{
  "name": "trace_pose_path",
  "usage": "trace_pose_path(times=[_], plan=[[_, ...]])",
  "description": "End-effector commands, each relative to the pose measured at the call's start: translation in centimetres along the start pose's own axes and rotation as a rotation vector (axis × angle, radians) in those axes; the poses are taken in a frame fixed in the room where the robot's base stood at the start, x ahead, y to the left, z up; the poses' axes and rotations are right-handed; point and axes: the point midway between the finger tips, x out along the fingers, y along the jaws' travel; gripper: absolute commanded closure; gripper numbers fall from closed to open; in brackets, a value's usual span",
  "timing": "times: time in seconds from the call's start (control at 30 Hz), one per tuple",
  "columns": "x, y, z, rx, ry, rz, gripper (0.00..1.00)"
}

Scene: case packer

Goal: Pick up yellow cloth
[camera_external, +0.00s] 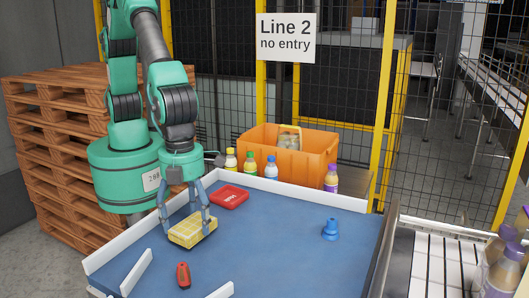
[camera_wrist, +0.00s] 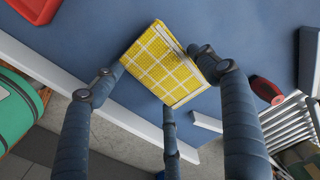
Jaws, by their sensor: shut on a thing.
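The yellow cloth (camera_external: 190,231) is a folded pad with a pale check pattern, at the left part of the blue table. In the wrist view the cloth (camera_wrist: 165,65) lies between the fingers, tilted in the picture. My gripper (camera_external: 187,222) points down over it, with fingers at opposite sides of the cloth. In the wrist view my gripper (camera_wrist: 157,60) is shut on the cloth, and a third finger reaches under its lower edge in the picture. I cannot tell whether the cloth touches the table or hangs just above it.
A red tray-like item (camera_external: 229,197) lies behind the cloth, and a red item (camera_external: 183,275) is in front. A blue object (camera_external: 330,230) stands at the right. White rails (camera_external: 310,193) edge the table. Several bottles stand before an orange crate (camera_external: 300,160). The table's middle is clear.

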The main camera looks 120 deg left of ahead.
Motion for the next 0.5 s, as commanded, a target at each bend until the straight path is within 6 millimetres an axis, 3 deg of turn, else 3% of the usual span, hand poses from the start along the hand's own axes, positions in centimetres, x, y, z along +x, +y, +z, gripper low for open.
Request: trace_pose_path(times=[0.5], plan=[[-7.4, -0.1, 0.0, 0.0, 0.001, -0.001, 0.52]])
